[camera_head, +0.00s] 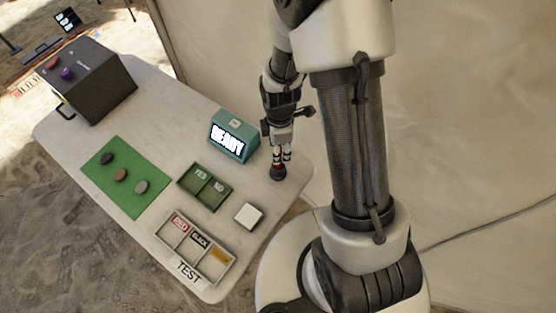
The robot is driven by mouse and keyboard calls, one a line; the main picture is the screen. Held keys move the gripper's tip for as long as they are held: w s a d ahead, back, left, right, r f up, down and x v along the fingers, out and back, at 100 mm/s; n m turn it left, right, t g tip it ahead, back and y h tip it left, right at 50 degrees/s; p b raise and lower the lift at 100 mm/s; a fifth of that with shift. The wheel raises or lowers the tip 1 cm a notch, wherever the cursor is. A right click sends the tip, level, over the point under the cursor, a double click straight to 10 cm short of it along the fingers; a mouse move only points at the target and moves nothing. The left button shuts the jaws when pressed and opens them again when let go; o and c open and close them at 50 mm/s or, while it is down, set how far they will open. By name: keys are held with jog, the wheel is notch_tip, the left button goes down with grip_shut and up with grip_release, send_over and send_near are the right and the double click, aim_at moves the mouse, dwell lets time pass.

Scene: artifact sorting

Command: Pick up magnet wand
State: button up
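What looks like the magnet wand (278,173) is a small dark, rounded piece with a touch of red, at the right edge of the white table. My gripper (281,156) points down directly above it, with its fingertips at the top of the piece. The fingers look close around it, but they are too small in view to tell whether they grip it. The upper part of the wand is hidden by the fingers.
Left of my gripper stands a teal box (234,136) reading "READY". Nearby are a green YES/NO tray (204,188), a white block (248,215) and a TEST tray (185,255). A green mat (128,191) holds three stones. A dark box (97,82) stands far left.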

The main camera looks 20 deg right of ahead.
notch_tip(320, 180, down, 5)
jog(key=shift+s+a+f+b, duration=0.1)
jog(key=shift+s+a+b, duration=0.05)
jog(key=shift+b, duration=0.9)
jog(key=shift+c, duration=0.4)
grip_shut()
